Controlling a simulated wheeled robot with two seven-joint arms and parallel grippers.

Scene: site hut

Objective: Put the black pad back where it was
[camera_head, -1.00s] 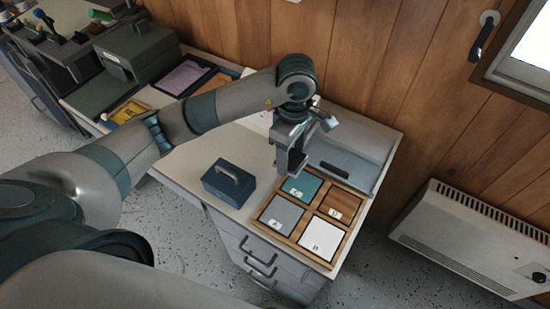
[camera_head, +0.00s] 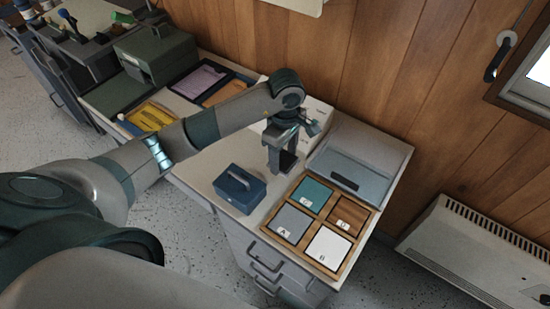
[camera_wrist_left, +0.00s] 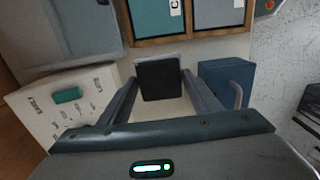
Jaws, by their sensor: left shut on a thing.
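My left gripper (camera_head: 284,165) is shut on the black pad (camera_wrist_left: 158,78), which hangs between the fingers. In the head view the pad (camera_head: 288,161) is partly hidden by the gripper. It is held over the desk, behind the wooden board (camera_head: 334,264), between the blue box and the white box. The board has teal (camera_head: 311,194), brown (camera_head: 349,214), grey (camera_head: 291,222) and white (camera_head: 328,247) squares with small letter labels. In the wrist view the teal square (camera_wrist_left: 157,18) and grey square (camera_wrist_left: 218,12) lie beyond the pad. My right gripper is not in view.
A blue box (camera_head: 239,188) with a handle stands left of the board. A white box (camera_head: 318,108) and a grey tray (camera_head: 372,152) stand behind. A yellow tray (camera_head: 152,116), purple sheet (camera_head: 201,80) and green case (camera_head: 155,52) lie further left.

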